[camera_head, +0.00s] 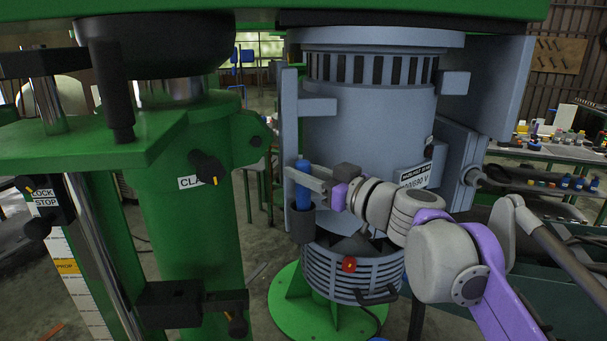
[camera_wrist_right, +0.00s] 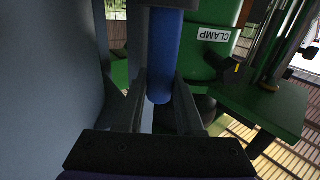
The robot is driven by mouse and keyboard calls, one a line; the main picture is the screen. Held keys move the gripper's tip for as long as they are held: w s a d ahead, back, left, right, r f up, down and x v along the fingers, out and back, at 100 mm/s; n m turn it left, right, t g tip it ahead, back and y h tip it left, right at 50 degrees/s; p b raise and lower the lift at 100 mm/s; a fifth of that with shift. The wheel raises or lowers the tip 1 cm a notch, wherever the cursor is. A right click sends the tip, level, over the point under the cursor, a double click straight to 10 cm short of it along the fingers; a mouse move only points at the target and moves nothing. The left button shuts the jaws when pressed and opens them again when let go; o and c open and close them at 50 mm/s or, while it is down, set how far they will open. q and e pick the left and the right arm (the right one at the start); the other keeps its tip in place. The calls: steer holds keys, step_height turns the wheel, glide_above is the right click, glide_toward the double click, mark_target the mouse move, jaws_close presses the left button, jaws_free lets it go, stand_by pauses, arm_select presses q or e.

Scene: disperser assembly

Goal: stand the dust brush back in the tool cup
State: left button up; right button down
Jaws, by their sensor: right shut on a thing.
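The dust brush shows as an upright blue handle (camera_head: 303,194) in the head view. My right gripper (camera_head: 306,179) is shut on it, with its fingers reaching in from the right. A dark tool cup (camera_head: 302,226) stands directly below the blue handle, against the grey machine. The handle's lower end meets the cup's rim in the picture; how deep it sits inside cannot be told. In the right wrist view, the blue handle (camera_wrist_right: 166,60) lies between the two fingers of my right gripper (camera_wrist_right: 160,100). The bristles are not visible. My left gripper is not in view.
The grey motor housing (camera_head: 366,130) stands close behind the gripper. A slatted ring (camera_head: 352,273) with a red knob (camera_head: 349,264) lies below. A green column (camera_head: 188,230) stands to the left. A cluttered bench (camera_head: 550,150) is at the far right.

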steer(key=shift+f, duration=0.15)
steer(key=shift+w+f, duration=0.15)
steer(key=shift+f, duration=0.15)
steer(key=c, duration=0.5)
jaws_free()
steer(key=shift+f, duration=0.1)
steer(key=shift+c, duration=0.2)
